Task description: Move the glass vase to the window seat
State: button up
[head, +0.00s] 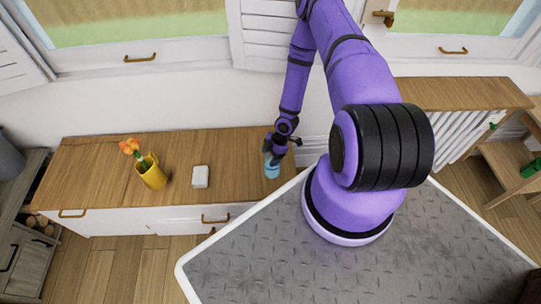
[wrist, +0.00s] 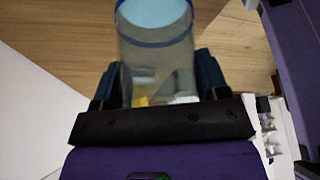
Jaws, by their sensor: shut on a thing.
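The glass vase (head: 272,166) is a small clear-blue cylinder at the right end of the long wooden-topped bench under the window. My gripper (head: 277,149) reaches down to it from above. In the wrist view the vase (wrist: 157,50) stands between the two dark fingers, and my gripper (wrist: 160,88) is shut on it. Whether its base touches the wood cannot be told. The long wooden top with white drawers (head: 100,160), under the left window, looks like the window seat.
A yellow pitcher (head: 151,173) with orange flowers and a small white box (head: 200,177) stand on the bench top. Bare wood lies between the box and the vase. A radiator (head: 450,122) under a wooden shelf (head: 462,93) is at the right.

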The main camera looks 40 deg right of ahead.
jog(key=shift+f, duration=0.1)
jog(key=o, duration=1.7)
jog(key=v, duration=1.2)
